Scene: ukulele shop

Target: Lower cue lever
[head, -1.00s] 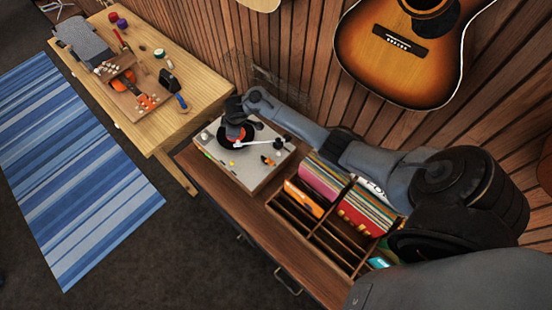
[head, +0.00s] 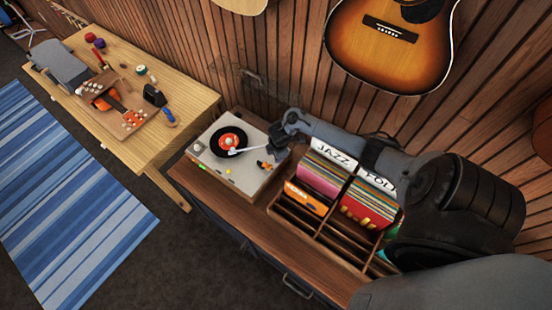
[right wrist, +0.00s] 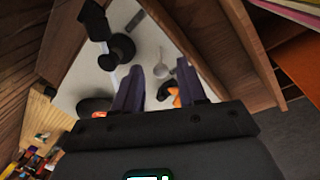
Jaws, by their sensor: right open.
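The turntable (head: 215,172) is a pale deck on the wooden cabinet. Its black record (head: 228,141) has an orange label, and the white tonearm (head: 250,149) reaches over it. My right gripper (head: 275,157) is above the deck's right side, near the tonearm's base and a small orange and black part (head: 264,166). In the right wrist view, my right gripper (right wrist: 160,68) is open and empty. A small grey lever-like part (right wrist: 162,71) and an orange part show between its fingers, with the black tonearm base (right wrist: 121,47) to the left. I cannot tell which part is the cue lever.
A wooden record crate (head: 322,232) with several sleeves stands right of the turntable, under my right arm. A guitar (head: 392,48) hangs on the slatted wall behind. A workbench (head: 195,102) with tools stands to the left. The cabinet front strip is clear.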

